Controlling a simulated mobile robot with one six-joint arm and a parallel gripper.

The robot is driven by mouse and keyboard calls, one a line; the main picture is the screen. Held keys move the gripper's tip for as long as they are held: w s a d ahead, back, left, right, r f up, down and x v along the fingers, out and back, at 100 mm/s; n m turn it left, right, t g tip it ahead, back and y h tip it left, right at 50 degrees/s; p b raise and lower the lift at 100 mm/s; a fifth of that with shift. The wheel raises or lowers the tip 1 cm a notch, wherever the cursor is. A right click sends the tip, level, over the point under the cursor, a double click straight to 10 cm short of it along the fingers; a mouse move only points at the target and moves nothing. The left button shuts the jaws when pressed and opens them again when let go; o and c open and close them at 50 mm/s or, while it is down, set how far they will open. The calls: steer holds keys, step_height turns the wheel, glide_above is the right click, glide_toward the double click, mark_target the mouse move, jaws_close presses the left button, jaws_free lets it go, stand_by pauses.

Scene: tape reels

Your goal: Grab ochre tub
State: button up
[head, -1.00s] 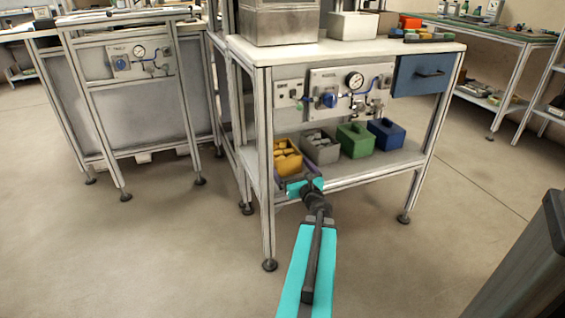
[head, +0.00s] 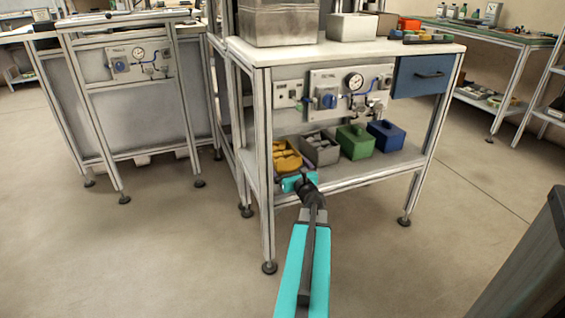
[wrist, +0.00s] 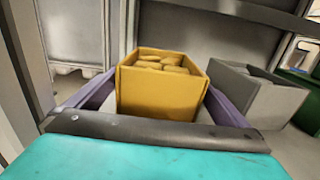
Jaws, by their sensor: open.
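The ochre tub (head: 286,158) stands at the left end of the workbench's lower shelf, with lumpy yellowish contents. In the wrist view the tub (wrist: 158,97) is straight ahead, with its front wall facing me. My gripper (head: 292,172) is at the shelf's front edge, just before the tub. In the wrist view the two purple fingers of my gripper (wrist: 157,95) are spread apart, one at each side of the tub. I cannot tell whether they touch its walls. The base of the tub is hidden behind my gripper.
A grey tub (head: 321,150) stands close on the right of the ochre one, then a green tub (head: 355,143) and a blue tub (head: 386,136). The workbench's front left leg (head: 265,190) is just left of my gripper. A valve panel (head: 345,92) hangs above the shelf.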

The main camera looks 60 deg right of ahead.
mark_target(282, 159)
steer(key=x, duration=0.2)
steer(key=b, duration=0.1)
steer(key=shift+w+d+f, duration=0.25)
steer(key=shift+w+d, duration=0.05)
steer(key=shift+b+x, duration=0.3)
steer(key=shift+x, duration=0.6)
steer(key=shift+r, duration=0.15)
steer(key=c, duration=1.2)
